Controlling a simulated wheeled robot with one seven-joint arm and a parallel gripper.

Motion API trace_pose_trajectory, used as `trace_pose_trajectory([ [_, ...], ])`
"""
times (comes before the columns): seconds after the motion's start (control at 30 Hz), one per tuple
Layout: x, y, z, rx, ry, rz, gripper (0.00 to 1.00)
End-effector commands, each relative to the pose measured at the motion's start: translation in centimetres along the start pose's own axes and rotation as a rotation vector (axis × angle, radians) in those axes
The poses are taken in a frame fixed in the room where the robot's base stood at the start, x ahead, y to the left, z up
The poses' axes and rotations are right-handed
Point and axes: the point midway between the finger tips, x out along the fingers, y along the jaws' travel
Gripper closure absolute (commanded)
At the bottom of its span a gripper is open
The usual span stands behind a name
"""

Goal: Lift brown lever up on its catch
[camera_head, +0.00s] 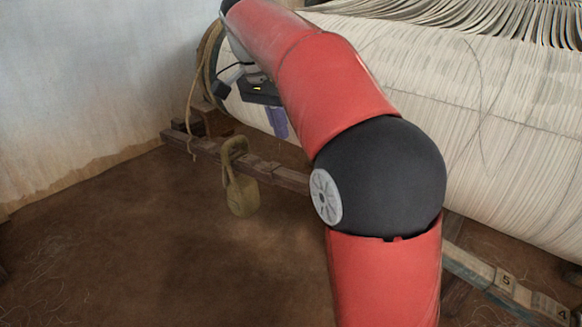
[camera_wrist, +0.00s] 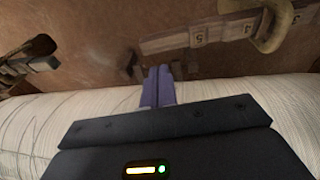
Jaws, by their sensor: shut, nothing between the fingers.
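A brown wooden lever (camera_head: 290,178) runs low along the cloth roller in the head view, slanting down to the right and passing behind my arm. In the wrist view a numbered part of the wood (camera_wrist: 215,32) shows at the top. An olive weight (camera_head: 242,196) hangs from it by a loop, and the loop (camera_wrist: 275,28) shows at the wrist view's upper right. My gripper, with purple fingers (camera_head: 277,122) (camera_wrist: 158,88), is shut and empty. It is beside the roller, apart from the lever as far as I can see. I cannot make out the catch for certain.
The large thread-wound roller (camera_head: 500,130) fills the right side. A rope (camera_head: 197,95) hangs at its left end near wooden blocks (camera_head: 205,122). A pale wall (camera_head: 90,90) stands at the left. The brown floor (camera_head: 130,250) in front is clear.

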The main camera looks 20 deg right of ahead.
Motion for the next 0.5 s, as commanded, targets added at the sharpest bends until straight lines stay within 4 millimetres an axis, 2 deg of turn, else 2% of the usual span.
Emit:
trace_pose_trajectory([
  [0.03,1.6,0.1,0.1,0.001,-0.002,0.003,1.00],
  [0.2,5.2,0.1,0.1,0.001,-0.002,0.003,1.00],
  [0.4,8.5,0.0,0.1,0.001,-0.002,0.001,1.00],
  [0.5,9.5,0.0,0.0,0.001,-0.001,0.000,1.00],
])
